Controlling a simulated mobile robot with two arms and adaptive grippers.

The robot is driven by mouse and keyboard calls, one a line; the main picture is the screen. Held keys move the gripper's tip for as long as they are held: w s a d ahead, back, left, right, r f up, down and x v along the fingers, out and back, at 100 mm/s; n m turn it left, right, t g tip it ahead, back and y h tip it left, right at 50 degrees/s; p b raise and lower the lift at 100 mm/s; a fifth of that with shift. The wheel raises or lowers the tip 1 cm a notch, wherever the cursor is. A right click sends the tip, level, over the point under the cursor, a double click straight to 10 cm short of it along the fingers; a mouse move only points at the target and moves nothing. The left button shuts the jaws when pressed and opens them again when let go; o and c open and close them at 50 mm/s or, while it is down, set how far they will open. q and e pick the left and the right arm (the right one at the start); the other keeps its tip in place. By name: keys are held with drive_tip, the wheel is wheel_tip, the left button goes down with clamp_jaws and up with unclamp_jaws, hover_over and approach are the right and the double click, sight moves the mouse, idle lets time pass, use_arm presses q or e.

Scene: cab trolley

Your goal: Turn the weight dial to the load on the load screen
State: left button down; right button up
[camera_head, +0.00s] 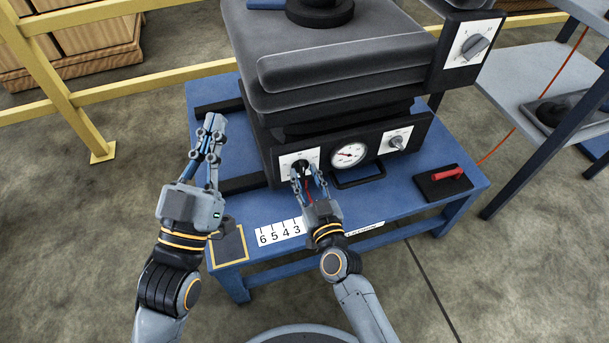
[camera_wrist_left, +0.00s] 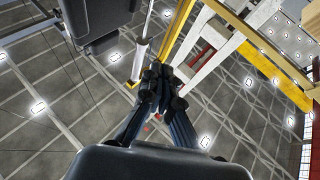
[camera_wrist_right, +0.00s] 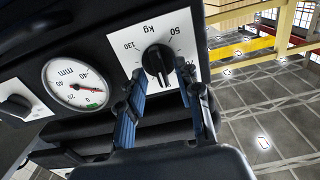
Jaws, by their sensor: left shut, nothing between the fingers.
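The weight dial (camera_head: 303,165) is a black knob on a white plate at the left of the seat's front panel. In the right wrist view the dial (camera_wrist_right: 158,60) appears upside down, with "kg", "50" and "130" readable on its plate. My right gripper (camera_head: 308,178) is open at the dial. In its wrist view the fingers (camera_wrist_right: 162,80) stand apart on either side of the knob; contact is unclear. My left gripper (camera_head: 214,122) is shut and empty, left of the seat above the blue table. I cannot make out the load screen.
Right of the dial are a round mm gauge (camera_head: 348,154) and a smaller knob (camera_head: 397,142). Another knob (camera_head: 475,46) sits higher up. A red handle (camera_head: 448,173) lies on a black pad on the blue table (camera_head: 225,190). A number strip (camera_head: 280,232) lies in front.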

use_arm(q)
drive_tip(key=shift+s+r+t, duration=0.3)
drive_tip(key=shift+r+t, duration=0.2)
drive_tip(key=shift+r, duration=0.05)
use_arm(e)
drive_tip(key=shift+w+a, duration=0.2)
drive_tip(key=shift+w, duration=0.35)
clamp_jaws()
